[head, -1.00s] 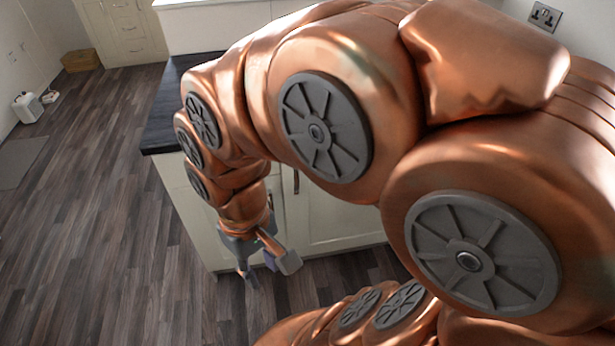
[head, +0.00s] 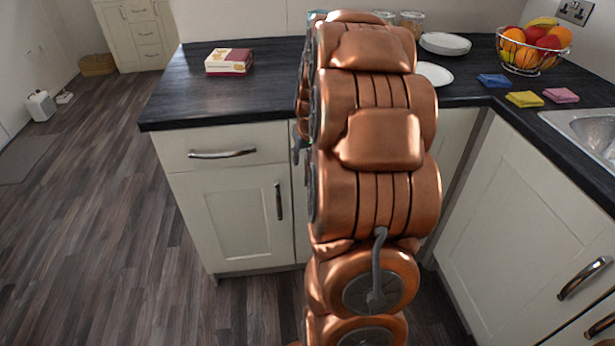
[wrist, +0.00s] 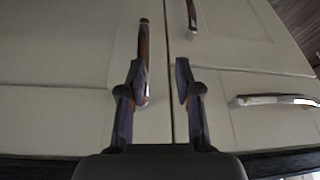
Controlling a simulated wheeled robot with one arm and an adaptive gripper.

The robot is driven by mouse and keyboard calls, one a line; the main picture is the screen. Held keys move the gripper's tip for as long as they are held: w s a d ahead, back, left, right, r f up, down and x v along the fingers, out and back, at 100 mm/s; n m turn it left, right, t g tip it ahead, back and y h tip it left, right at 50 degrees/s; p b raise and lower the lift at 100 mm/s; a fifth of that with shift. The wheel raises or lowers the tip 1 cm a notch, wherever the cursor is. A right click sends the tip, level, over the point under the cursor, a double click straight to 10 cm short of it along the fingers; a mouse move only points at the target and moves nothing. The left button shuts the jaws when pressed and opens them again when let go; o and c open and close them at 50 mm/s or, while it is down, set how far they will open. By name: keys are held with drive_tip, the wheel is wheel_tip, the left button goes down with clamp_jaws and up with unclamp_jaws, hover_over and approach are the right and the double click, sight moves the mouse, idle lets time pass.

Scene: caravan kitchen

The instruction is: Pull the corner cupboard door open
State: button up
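The corner cupboard door (head: 455,140) is cream and mostly hidden behind my arm in the head view. In the wrist view, which looks turned over, this door (wrist: 60,50) fills the left side. Its upright metal bar handle (wrist: 143,50) shows there. My gripper (wrist: 158,75) is open, with its fingers apart in front of the door. The handle lies between the fingers, close beside the left one; I cannot tell whether they touch. The door looks closed. In the head view my gripper is almost wholly hidden behind the arm.
The neighbouring door has its own upright handle (head: 278,201), below a drawer with a horizontal handle (head: 222,154). The dark worktop (head: 190,95) overhangs both. Cupboards with a bar handle (head: 585,278) stand close on the right. The floor (head: 110,220) on the left is clear.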

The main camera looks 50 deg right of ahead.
drive_tip(key=shift+w+d+f, duration=0.45)
drive_tip(key=shift+d+f, duration=0.25)
drive_tip(key=shift+f, duration=0.7)
drive_tip(key=shift+w+d+f, duration=0.5)
drive_tip(key=shift+d+f, duration=0.15)
drive_tip(key=shift+f, duration=0.7)
drive_tip(key=shift+w+d+f, duration=0.45)
drive_tip(key=shift+d+f, duration=0.25)
drive_tip(key=shift+f, duration=0.7)
clamp_jaws()
